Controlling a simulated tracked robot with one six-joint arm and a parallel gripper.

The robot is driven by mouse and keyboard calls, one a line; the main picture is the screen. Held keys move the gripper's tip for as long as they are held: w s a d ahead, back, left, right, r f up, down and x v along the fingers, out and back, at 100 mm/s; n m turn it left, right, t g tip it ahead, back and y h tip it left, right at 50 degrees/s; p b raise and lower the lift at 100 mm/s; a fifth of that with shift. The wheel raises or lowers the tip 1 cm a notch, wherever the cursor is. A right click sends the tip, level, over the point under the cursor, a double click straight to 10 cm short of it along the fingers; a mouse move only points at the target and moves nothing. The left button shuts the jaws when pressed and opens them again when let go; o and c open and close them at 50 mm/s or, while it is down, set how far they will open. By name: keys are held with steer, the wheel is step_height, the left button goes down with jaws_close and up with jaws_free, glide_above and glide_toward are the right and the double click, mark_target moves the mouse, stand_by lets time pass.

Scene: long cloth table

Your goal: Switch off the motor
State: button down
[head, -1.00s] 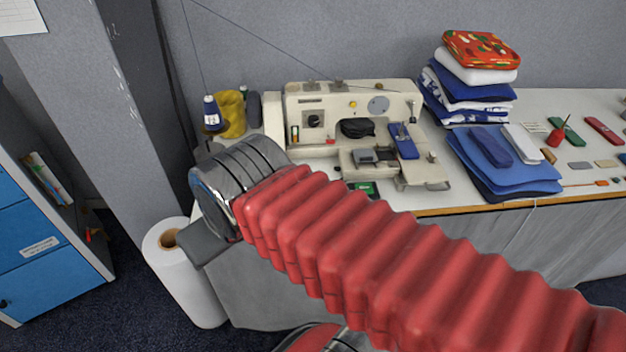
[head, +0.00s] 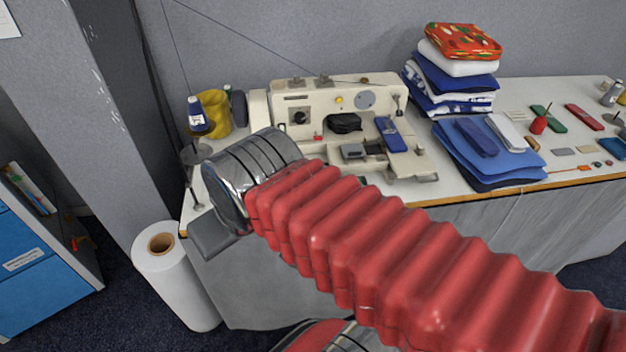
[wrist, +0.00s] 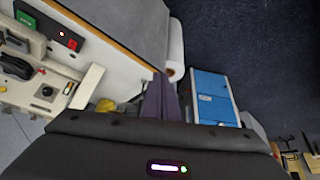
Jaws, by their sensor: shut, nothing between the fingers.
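A beige sewing machine (head: 358,98) stands on the table behind my arm; in the wrist view its side shows at the left (wrist: 62,98). In the wrist view a dark switch panel (wrist: 65,50) with a small glowing red light and a red button lies between the machine and the table's brown edge. In the head view my arm hides this area. My gripper (wrist: 160,86) is shut and empty, pointing past the table corner, apart from the panel. In the head view its fingers are not clearly visible.
The white table (head: 410,196) has a brown front edge and a grey cloth. A white roll (head: 190,290) stands on the floor at its left end, near a blue cabinet (head: 45,262). A thread cone (head: 197,115), folded fabrics (head: 455,85) and small tools stand on the table.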

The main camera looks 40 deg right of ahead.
steer(key=shift+d, duration=0.15)
steer(key=w+d+f+m+g+h, duration=0.1)
steer(key=w+d+m, duration=0.3)
steer(key=w+d, duration=0.65)
steer(key=w+d+f+m, duration=0.1)
steer(key=d+f, duration=0.2)
steer(key=d, duration=0.6)
steer(key=w+d+f+m+g+h, duration=0.1)
steer(key=d+f+m, duration=0.1)
steer(key=d, duration=0.7)
steer(key=shift+x, duration=0.9)
steer(key=shift+s, duration=0.1)
steer(key=x, duration=0.9)
steer(key=s+x, duration=0.1)
steer(key=x, duration=0.4)
steer(key=shift+s+a+f, duration=0.1)
steer(key=shift+s+f, duration=0.05)
steer(key=shift+a, duration=0.1)
